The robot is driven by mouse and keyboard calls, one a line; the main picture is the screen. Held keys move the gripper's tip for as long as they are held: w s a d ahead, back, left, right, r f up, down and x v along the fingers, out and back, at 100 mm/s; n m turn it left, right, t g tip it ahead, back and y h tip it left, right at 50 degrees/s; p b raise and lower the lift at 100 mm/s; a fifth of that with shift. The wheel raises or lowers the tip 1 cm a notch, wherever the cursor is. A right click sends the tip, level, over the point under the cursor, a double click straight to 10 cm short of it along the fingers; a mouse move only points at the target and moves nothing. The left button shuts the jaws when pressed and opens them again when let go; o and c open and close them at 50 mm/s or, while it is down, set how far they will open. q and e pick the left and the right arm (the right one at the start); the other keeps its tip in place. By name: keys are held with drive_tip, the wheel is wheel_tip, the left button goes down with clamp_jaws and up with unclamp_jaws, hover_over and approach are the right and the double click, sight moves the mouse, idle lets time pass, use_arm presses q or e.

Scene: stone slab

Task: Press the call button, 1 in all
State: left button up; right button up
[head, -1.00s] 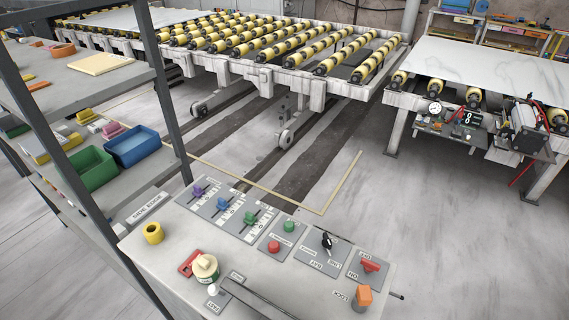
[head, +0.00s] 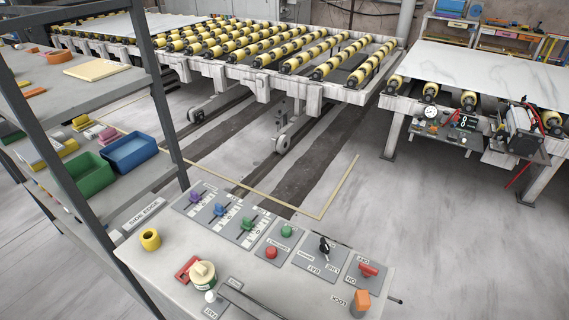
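A grey control panel (head: 240,268) stands at the bottom centre of the head view. It carries a green button (head: 287,230) and a red button (head: 271,252) on one plate. A small white knob (head: 211,296) sits near the front edge beside a small label. The labels are too small and turned to read surely, so I cannot tell which is the call button. Neither of my grippers is in view.
The panel also bears purple, blue and green levers (head: 247,223), a black key switch (head: 324,245), a red switch (head: 368,270), an orange block (head: 361,300), a yellow ring (head: 150,239) and a cream-topped pot (head: 202,274). A shelf rack (head: 165,120) stands left; roller tables lie behind.

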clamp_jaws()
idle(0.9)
